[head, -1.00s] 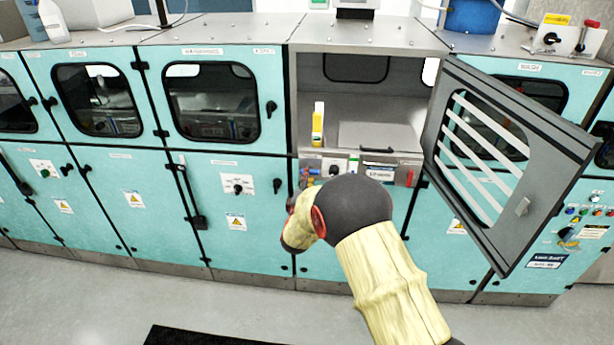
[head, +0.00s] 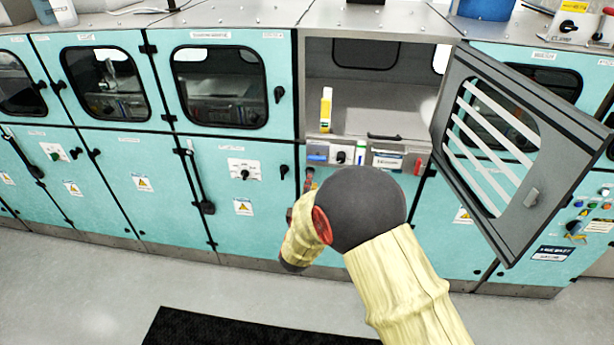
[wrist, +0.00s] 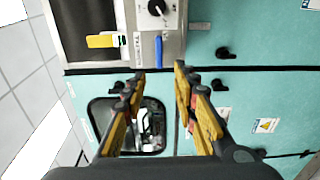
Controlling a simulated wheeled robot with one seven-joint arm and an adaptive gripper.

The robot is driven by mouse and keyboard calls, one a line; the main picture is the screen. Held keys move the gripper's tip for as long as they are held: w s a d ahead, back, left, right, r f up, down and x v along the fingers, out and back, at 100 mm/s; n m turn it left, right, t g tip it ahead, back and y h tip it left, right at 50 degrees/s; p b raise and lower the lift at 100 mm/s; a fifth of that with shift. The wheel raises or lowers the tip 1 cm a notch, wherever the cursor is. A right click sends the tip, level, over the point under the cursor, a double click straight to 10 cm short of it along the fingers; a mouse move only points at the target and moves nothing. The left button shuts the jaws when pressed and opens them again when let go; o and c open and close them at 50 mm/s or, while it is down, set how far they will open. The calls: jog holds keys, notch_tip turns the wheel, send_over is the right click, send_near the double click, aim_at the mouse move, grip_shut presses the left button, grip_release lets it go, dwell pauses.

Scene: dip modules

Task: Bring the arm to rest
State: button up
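My arm, in a pale yellow sleeve with a dark round joint, reaches up from the bottom of the head view in front of the teal cabinets (head: 240,215). My gripper (wrist: 160,75) shows in the wrist view with its two orange-and-black fingers apart. Nothing is seen between the fingertips. In the head view the fingers are mostly hidden behind the arm. The fingers are near the panel below the open compartment (head: 370,105), which holds an upright yellow-and-white bottle (head: 326,106). The bottle also shows in the wrist view (wrist: 103,41).
A grey barred door (head: 540,190) stands swung open to the right of the compartment. A control panel with a knob (head: 341,156) and a blue handle lies under it. A black mat (head: 235,328) is on the floor. Floor at the left is clear.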

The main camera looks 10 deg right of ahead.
jog(key=s+a+f+m+g+y, duration=0.2)
jog(key=a+f, duration=0.1)
jog(key=f, duration=0.3)
jog(key=s+a+f+m+g+y, duration=0.2)
jog(key=f+g, duration=0.1)
jog(key=f, duration=0.4)
jog(key=s+a+f+m+g+y, duration=0.1)
jog(key=s+a+m+g+y, duration=0.25)
jog(key=s, duration=0.45)
jog(key=s+d+r+m+g+b, duration=0.1)
jog(key=s+d+r+m+g, duration=0.15)
jog(key=s, duration=0.45)
jog(key=s+d+r+m+g+b, duration=0.1)
jog(key=s+r+g, duration=0.1)
jog(key=s+r, duration=0.3)
jog(key=s+d+r+m+g+b, duration=0.1)
jog(key=s+r+g, duration=0.1)
jog(key=s, duration=0.6)
jog(key=s+d+r+m+t+h+b, duration=0.2)
jog(key=s+d+r+t+b, duration=0.1)
jog(key=s+d+r, duration=0.5)
notch_tip(320, 180, up, 4)
jog(key=s, duration=0.2)
jog(key=shift+s+d+m, duration=0.3)
jog(key=shift+d, duration=0.1)
